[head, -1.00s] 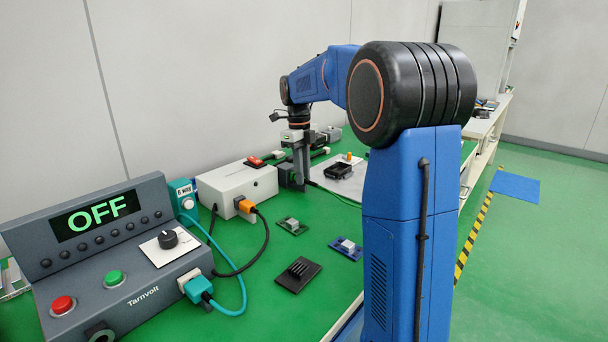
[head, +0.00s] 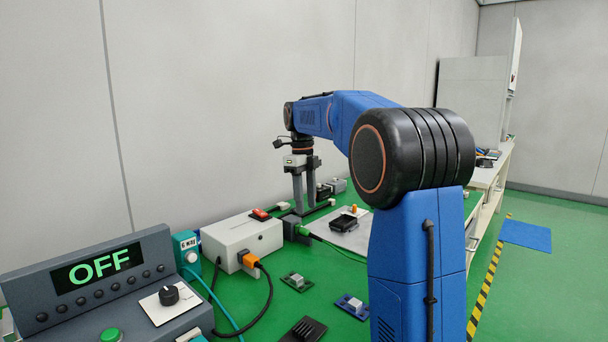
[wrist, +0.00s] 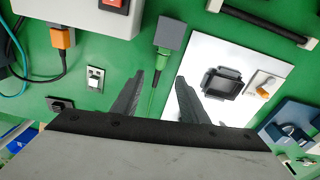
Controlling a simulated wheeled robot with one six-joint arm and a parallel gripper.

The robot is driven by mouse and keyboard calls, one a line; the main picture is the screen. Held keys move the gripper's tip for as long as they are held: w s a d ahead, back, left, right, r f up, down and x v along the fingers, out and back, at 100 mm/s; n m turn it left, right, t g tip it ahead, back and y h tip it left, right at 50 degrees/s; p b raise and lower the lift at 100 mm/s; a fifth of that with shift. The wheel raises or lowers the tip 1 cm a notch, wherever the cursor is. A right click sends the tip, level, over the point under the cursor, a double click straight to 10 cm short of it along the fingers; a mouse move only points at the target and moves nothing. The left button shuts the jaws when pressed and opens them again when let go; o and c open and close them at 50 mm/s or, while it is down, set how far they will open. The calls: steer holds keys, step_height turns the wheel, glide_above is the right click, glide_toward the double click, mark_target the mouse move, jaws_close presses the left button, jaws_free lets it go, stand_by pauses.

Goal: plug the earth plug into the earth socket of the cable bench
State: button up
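The green earth plug (head: 303,231) sits against the face of a small dark grey socket block (head: 291,227) on the green bench. In the wrist view the plug (wrist: 164,50) meets the block (wrist: 170,32), and its thin green cable runs back between my fingers. The plug looks inserted, but its depth cannot be told. My gripper (head: 305,212) points down above the plug and cable. Its two fingers are apart with nothing held between them; they also show spread in the wrist view (wrist: 158,76).
A white box (head: 240,242) with an orange plug (head: 250,261) stands left of the block. A white plate (wrist: 225,75) with a black holder (wrist: 222,83) lies to the right. A console (head: 95,285) reading OFF is at front left. Small sockets lie on the bench in front.

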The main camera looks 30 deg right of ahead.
step_height(320, 180, up, 9)
steer(key=shift+w, duration=0.4)
steer(key=shift+a, duration=0.1)
stand_by(0.7)
